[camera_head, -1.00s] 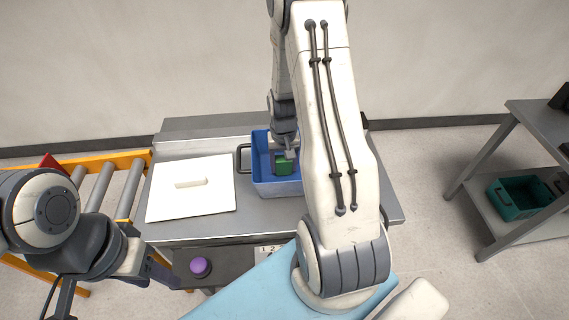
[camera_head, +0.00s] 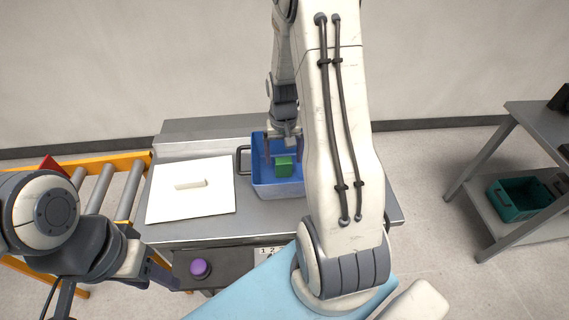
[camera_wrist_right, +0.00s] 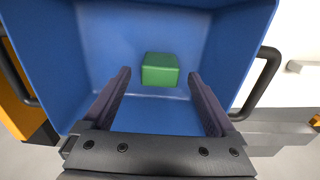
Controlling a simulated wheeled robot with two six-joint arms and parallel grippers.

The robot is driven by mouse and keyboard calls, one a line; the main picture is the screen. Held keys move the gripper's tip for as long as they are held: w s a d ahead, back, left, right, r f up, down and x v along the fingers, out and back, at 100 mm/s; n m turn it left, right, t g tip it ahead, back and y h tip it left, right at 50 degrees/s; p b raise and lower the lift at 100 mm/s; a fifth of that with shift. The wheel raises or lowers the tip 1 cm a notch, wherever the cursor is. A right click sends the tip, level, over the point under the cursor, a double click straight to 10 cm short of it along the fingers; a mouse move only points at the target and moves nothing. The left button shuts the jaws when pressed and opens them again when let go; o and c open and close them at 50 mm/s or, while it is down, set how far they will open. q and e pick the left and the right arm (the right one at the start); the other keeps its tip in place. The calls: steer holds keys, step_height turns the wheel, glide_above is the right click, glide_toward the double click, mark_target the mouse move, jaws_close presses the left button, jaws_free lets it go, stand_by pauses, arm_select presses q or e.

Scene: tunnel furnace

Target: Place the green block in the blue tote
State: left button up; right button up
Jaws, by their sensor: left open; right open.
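The green block (camera_head: 284,165) sits inside the blue tote (camera_head: 262,186) on the metal table. In the right wrist view the green block (camera_wrist_right: 160,69) rests on the tote's floor, near the far wall of the blue tote (camera_wrist_right: 48,60). My right gripper (camera_head: 283,153) is over the tote. In the right wrist view its two fingers (camera_wrist_right: 160,85) are spread apart with nothing between them, and the block lies beyond the tips. My left gripper (camera_head: 160,270) is low at the left, partly hidden by its own arm, away from the tote.
A white board (camera_head: 210,205) with a white handle lies left of the tote. A purple knob (camera_head: 200,269) is at the table's front. A roller conveyor (camera_head: 100,195) with a red object (camera_head: 50,162) stands at left. A green bin (camera_head: 520,196) sits on the right shelf.

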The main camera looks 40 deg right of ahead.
mark_target(284, 161)
step_height(284, 161, up, 7)
steer(key=shift+r, duration=0.15)
steer(key=s+a+r+n, duration=0.2)
steer(key=a+r+n, duration=0.1)
steer(key=a, duration=0.6)
steer(key=s+a+r+n, duration=0.2)
steer(key=a+r+n, duration=0.1)
steer(key=a, duration=0.7)
steer(key=s+a+r+n, duration=0.1)
steer(key=s+a+n, duration=0.3)
steer(key=s, duration=0.3)
steer(key=s+a+r+n+y, duration=0.1)
steer(key=s+a+n, duration=0.2)
steer(key=s+a, duration=0.2)
steer(key=s, duration=0.2)
steer(key=shift+s+a+n, duration=0.3)
steer(key=shift+s+n, duration=0.05)
steer(key=shift+n, duration=0.05)
